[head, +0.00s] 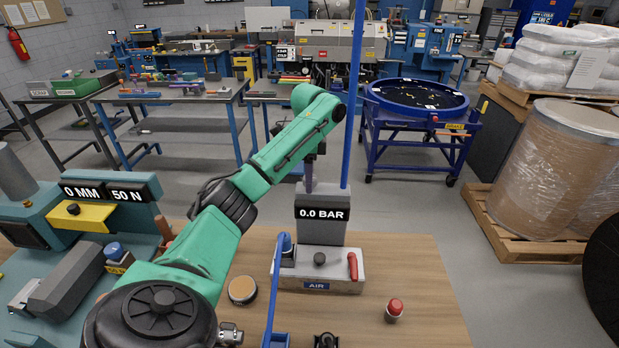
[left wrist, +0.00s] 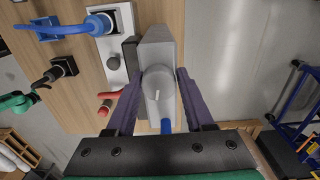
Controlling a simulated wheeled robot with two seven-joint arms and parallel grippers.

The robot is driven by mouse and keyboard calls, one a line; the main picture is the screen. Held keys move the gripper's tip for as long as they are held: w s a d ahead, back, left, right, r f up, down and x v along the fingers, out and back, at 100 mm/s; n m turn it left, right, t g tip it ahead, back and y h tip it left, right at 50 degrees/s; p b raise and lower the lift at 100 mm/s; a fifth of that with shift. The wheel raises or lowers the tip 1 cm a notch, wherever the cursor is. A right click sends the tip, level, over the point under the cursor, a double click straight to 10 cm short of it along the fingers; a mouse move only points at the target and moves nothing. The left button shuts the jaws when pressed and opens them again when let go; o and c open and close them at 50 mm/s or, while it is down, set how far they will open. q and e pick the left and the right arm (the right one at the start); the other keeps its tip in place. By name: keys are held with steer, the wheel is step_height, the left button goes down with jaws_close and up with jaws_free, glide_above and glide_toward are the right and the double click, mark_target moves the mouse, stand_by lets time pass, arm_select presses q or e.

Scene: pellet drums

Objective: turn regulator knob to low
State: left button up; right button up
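The regulator (head: 321,225) is a grey block standing on the bench, and its display reads 0.0 BAR. Its round grey knob (left wrist: 158,97), with a short white mark, shows in the left wrist view. The purple fingers of my left gripper (left wrist: 160,75) stand apart on both sides of the knob, with narrow gaps at its sides. In the head view my left gripper (head: 309,178) points down over the regulator's top; the knob is hidden there. At the left edge of the left wrist view a green and dark arm part shows, too small to read its fingers.
A light AIR base (head: 318,279) with a red lever (head: 352,266) and blue hose fitting (head: 287,246) is by the regulator. A blue upright pole (head: 354,100) rises close to my gripper. A red button (head: 394,310) and a round tan-topped disc (head: 242,290) sit on the bench.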

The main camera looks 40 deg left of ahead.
arm_select(q)
steer(key=shift+r, duration=0.1)
jaws_close()
steer(key=shift+n, duration=0.5)
steer(key=n, duration=0.4)
steer(key=shift+r+n, duration=0.1)
steer(key=shift+n, duration=0.2)
steer(key=n, duration=1)
steer(key=shift+r, duration=0.1)
steer(key=n, duration=0.4)
steer(key=shift+n, duration=0.3)
